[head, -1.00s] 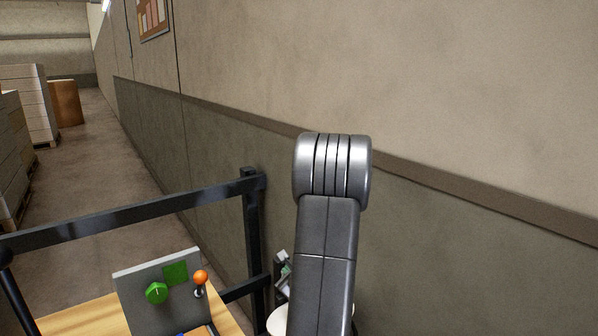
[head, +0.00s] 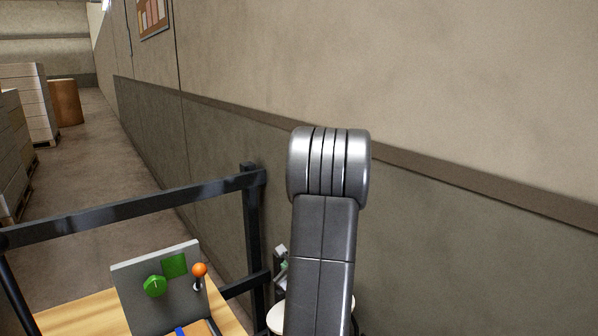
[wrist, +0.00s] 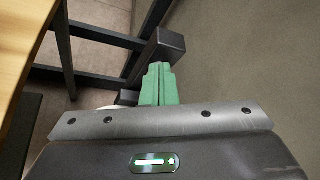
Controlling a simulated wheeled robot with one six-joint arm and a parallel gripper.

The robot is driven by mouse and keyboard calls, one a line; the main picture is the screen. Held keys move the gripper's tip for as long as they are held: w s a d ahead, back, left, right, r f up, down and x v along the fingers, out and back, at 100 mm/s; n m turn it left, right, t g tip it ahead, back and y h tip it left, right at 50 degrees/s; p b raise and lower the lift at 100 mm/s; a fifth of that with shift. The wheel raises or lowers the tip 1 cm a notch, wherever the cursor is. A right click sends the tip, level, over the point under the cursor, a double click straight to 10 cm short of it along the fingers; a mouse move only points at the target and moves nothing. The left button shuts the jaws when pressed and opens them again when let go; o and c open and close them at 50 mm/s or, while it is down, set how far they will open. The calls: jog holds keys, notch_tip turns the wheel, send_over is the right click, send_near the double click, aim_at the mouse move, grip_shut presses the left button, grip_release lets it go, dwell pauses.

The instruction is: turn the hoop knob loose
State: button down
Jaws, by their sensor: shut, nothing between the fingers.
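A green round knob (head: 155,286) with a pale mark on its face sits on a grey upright panel (head: 137,299) at the lower left of the head view. It is the only round knob I see there; whether it is the hoop knob I cannot tell. My gripper (wrist: 158,72) shows in the wrist view with its green fingers together and nothing between them. The fingers point toward dark rails and the floor, apart from the knob. The knob is not seen in the wrist view.
Beside the knob are a green square (head: 175,265) and an orange-balled lever (head: 200,270). The panel stands on a wooden table (head: 85,317). A dark rail fence (head: 130,210) runs behind it. A wall (head: 450,100) fills the right. Stacked pallets (head: 30,105) stand far left.

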jog(key=shift+s+a+f+b, duration=0.15)
jog(key=shift+f+b, duration=0.1)
jog(key=shift+b, duration=0.5)
jog(key=shift+r, duration=0.15)
jog(key=shift+s+a+r, duration=0.1)
jog(key=shift+r, duration=0.15)
jog(key=s+d, duration=0.1)
jog(key=s, duration=0.1)
jog(key=s+d+b, duration=0.1)
jog(key=s+d, duration=0.1)
jog(key=s, duration=0.1)
jog(key=shift+d, duration=0.2)
